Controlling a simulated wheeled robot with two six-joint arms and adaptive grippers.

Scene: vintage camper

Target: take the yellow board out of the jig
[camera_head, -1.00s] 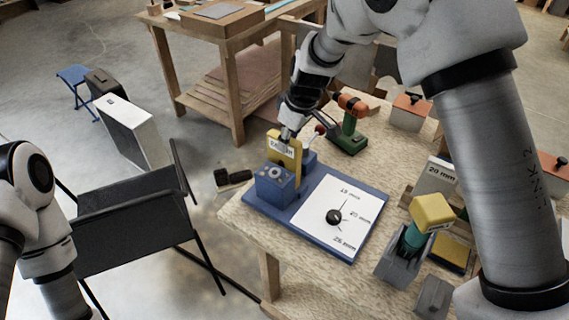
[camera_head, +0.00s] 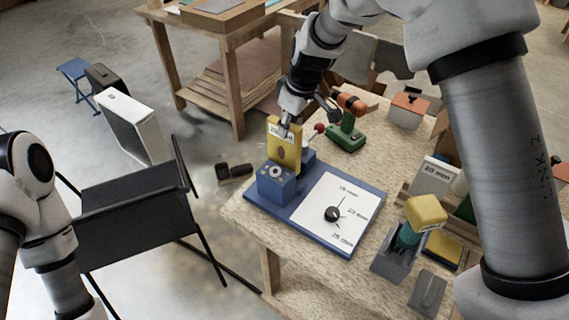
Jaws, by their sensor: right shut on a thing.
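The yellow board (camera_head: 291,156) stands upright at the blue jig (camera_head: 316,245), with a white label near its top and a dark round spot below. My right gripper (camera_head: 285,131) is shut on the board's upper part from above. The board's lower end is hidden behind the jig's blue block (camera_head: 274,187), so I cannot tell whether it is clear of the slot. The jig has a white panel with a black pointer knob and size marks. A red ball-ended lever (camera_head: 319,128) is beside the board. My left gripper is out of view.
A green and orange drill (camera_head: 347,127) stands behind the jig. A yellow-topped tool in a grey holder (camera_head: 393,262), a box marked 29 mm or similar (camera_head: 436,175) and an orange-topped box (camera_head: 408,108) are to the right. A black chair (camera_head: 125,208) stands left of the table.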

